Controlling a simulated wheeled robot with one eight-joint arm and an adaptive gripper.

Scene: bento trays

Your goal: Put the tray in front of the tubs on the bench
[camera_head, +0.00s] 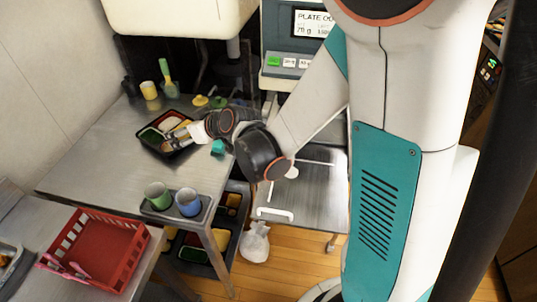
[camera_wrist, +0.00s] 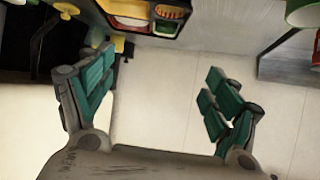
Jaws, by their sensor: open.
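A black tray (camera_head: 149,146) with red and green compartments lies on the metal bench (camera_head: 105,150), towards its back. In the wrist view, part of what looks like this tray (camera_wrist: 118,27) shows at the top edge. A green tub (camera_head: 157,195) and a blue tub (camera_head: 188,203) stand in a dark holder at the bench's front edge. My gripper (camera_wrist: 160,72) is open, with nothing between its teal pads. In the head view it is beside the tray's right side and hides part of it. I cannot tell whether they touch.
A red basket (camera_head: 105,255) stands on a lower-left surface. A yellow cup (camera_head: 149,90) and a green-handled tool (camera_head: 167,80) stand at the back. Dark bins with coloured contents (camera_head: 195,254) sit below the bench. The bench's left and middle are clear.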

